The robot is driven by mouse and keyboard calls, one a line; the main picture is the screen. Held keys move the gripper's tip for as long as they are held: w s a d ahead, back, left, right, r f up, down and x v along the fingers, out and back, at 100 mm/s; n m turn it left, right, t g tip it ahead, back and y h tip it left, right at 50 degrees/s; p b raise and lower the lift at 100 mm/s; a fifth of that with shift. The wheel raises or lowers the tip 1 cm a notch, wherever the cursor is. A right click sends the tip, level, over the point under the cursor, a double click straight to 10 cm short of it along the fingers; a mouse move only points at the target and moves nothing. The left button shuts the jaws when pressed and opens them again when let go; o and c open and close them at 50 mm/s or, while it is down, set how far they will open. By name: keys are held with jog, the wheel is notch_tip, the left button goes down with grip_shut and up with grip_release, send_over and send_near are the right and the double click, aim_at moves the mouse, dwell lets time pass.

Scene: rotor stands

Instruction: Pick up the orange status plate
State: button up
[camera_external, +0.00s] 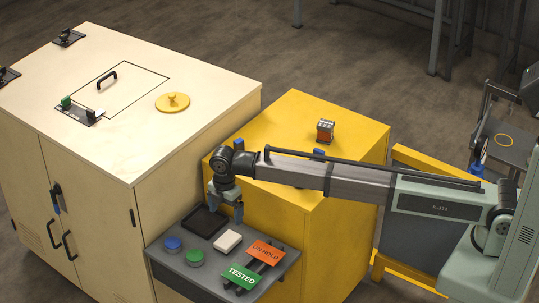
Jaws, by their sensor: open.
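The orange status plate (266,252), lettered "ON HOLD", lies on a dark holder on the grey shelf (169,262) at the lower middle of the view. A green plate (239,276), lettered "TESTED", lies just in front and left of it. My gripper (226,212) is open and points down over the back of the shelf, left of and behind the orange plate. It is apart from the plate, and I see nothing between its fingers.
A black tray (204,221), a white block (228,241), a blue button (172,243) and a green button (194,257) share the shelf. A cream cabinet (160,150) stands left, and a yellow cabinet (345,135) stands behind, bearing a small orange-and-grey block (325,130).

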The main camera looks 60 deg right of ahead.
jog(key=shift+o, duration=0.4)
notch_tip(320, 180, up, 3)
jog(key=m, duration=1.8)
send_over(263, 251)
jog(key=shift+f, duration=6.45)
